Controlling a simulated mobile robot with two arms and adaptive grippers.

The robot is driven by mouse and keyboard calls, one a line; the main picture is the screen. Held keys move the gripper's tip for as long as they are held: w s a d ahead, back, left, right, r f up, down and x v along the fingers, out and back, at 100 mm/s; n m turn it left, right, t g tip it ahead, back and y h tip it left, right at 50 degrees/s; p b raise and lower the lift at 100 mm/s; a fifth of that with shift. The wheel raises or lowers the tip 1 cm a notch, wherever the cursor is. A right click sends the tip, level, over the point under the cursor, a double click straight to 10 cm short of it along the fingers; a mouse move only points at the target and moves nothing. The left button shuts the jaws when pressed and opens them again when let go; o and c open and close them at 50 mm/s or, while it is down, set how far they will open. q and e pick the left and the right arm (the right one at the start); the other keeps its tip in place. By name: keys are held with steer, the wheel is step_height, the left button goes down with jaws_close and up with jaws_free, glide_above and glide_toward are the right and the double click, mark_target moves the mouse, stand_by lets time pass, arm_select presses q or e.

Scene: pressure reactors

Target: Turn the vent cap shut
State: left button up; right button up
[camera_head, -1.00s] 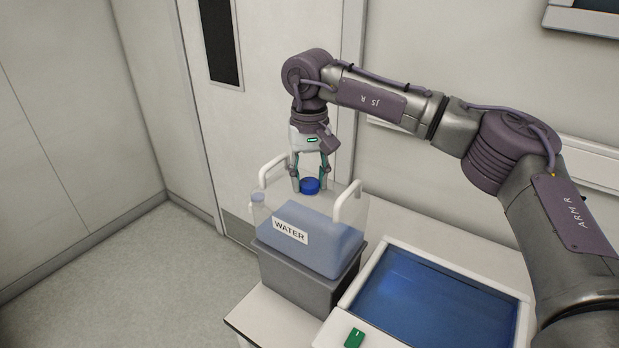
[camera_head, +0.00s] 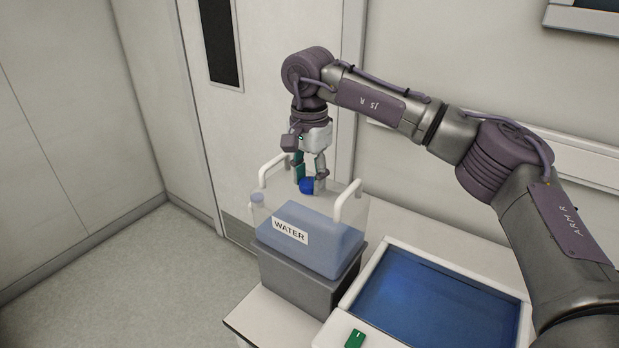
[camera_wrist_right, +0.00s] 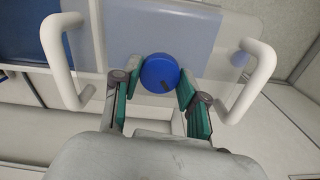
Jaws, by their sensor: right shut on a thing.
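The blue vent cap (camera_head: 307,186) sits on top of the clear water container (camera_head: 352,212), which has a "WATER" label and white handles. My right gripper (camera_head: 309,183) points down over the container with its fingers on either side of the cap, shut on it. In the right wrist view the round cap (camera_wrist_right: 160,73) shows a small dark mark near its lower edge, between the teal-padded fingers of the gripper (camera_wrist_right: 158,80). My left gripper is not in view.
The container stands on a grey block (camera_head: 300,285) on a white bench. A basin with a blue surface (camera_head: 435,300) lies to the right, with a green switch (camera_head: 355,338) on its front rim.

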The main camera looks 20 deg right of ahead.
steer(key=m, duration=0.3)
steer(key=shift+m, duration=2.1)
steer(key=o, duration=1.1)
steer(key=shift+o, duration=0.2)
